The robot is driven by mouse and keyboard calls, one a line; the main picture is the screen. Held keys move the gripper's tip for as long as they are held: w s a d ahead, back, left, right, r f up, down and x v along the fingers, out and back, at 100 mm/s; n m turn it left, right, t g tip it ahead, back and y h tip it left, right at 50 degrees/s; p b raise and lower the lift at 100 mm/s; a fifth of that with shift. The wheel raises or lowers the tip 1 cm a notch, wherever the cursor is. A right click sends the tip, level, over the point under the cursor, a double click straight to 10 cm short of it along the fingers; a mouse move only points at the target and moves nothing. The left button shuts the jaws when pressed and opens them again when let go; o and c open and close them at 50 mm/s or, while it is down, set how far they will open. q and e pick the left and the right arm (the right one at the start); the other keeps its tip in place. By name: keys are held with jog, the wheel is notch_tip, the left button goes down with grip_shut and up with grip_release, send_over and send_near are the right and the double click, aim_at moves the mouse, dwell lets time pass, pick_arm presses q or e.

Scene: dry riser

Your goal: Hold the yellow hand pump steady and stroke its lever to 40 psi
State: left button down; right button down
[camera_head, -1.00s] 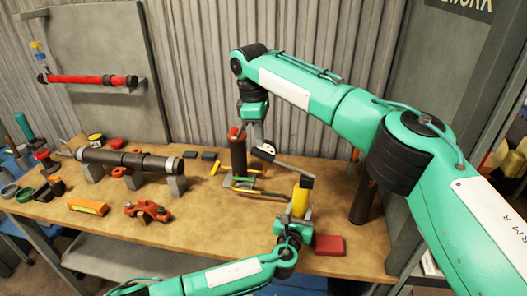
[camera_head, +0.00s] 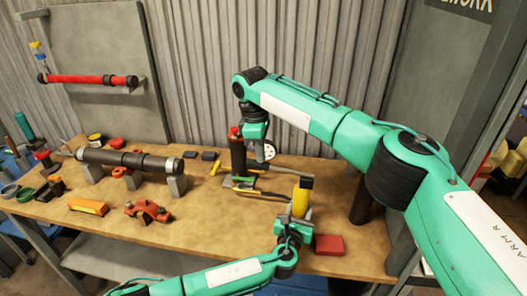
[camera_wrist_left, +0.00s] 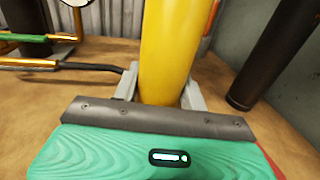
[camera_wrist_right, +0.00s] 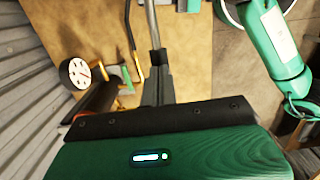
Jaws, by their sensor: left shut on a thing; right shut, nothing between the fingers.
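The yellow hand pump (camera_head: 301,203) stands upright at the right front of the bench. It fills the middle of the left wrist view (camera_wrist_left: 167,50). My left gripper (camera_head: 292,228) is shut on its body, with a finger on each side. The grey lever (camera_head: 290,168) runs left from the black pump head (camera_head: 306,182). My right gripper (camera_head: 259,148) is shut and empty near the lever's left end. In the right wrist view a grey rod (camera_wrist_right: 150,22) meets the shut fingertips (camera_wrist_right: 155,62); contact is unclear. The round white gauge (camera_head: 269,152) shows, its reading too small to tell.
A dark cylinder with a red top (camera_head: 237,153) stands left of the gauge. A red block (camera_head: 329,245) lies right of the pump, and a dark pipe (camera_head: 364,201) stands behind. A black pipe on supports (camera_head: 130,160) lies left. The bench middle (camera_head: 205,215) is clear.

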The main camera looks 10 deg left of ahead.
jog(key=shift+f, duration=0.3)
jog(key=shift+a+r, duration=0.25)
jog(key=shift+a, duration=0.55)
jog(key=shift+a+r, duration=0.25)
jog(key=shift+a, duration=0.5)
jog(key=shift+d, duration=0.1)
jog(key=r, duration=0.6)
jog(key=shift+a+r, duration=0.1)
jog(key=shift+a, duration=0.3)
jog(key=shift+r, duration=0.7)
